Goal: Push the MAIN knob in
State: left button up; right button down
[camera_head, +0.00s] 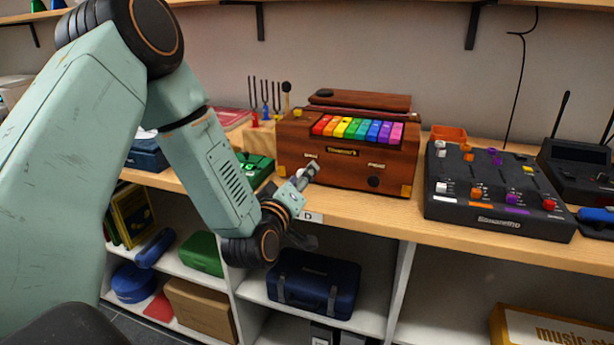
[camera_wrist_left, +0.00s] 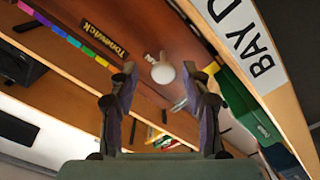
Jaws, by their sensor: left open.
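A brown wooden instrument (camera_head: 345,176) with a row of rainbow keys stands on the shelf. Its front has a small label at the left and another above a dark knob (camera_head: 373,181) at the right. In the left wrist view, a pale round knob (camera_wrist_left: 163,73) sits on the wooden front beside a partly hidden label, which I cannot fully read. Contact cannot be told.
A black control box (camera_head: 490,192) with coloured knobs stands to the right. A green box (camera_head: 255,170) and tuning forks (camera_head: 265,95) are at the left. A BAY D label (camera_wrist_left: 245,40) marks the shelf edge. A blue case (camera_head: 313,284) lies below.

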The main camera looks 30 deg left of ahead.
pick_arm(q)
jog(key=shift+w+a+f, duration=0.1)
jog(key=shift+w+a, duration=0.2)
jog(key=shift+w, duration=0.25)
jog(key=shift+w+a, duration=0.2)
jog(key=shift+a, duration=0.25)
jog(key=shift+w+d, duration=0.2)
jog(key=shift+d, duration=0.3)
jog(key=shift+s+a, duration=0.1)
jog(key=shift+a, duration=0.25)
jog(key=c, duration=0.4)
jog(key=shift+d, duration=0.25)
jog(key=c, duration=0.5)
jog(key=shift+a, duration=0.1)
grip_shut()
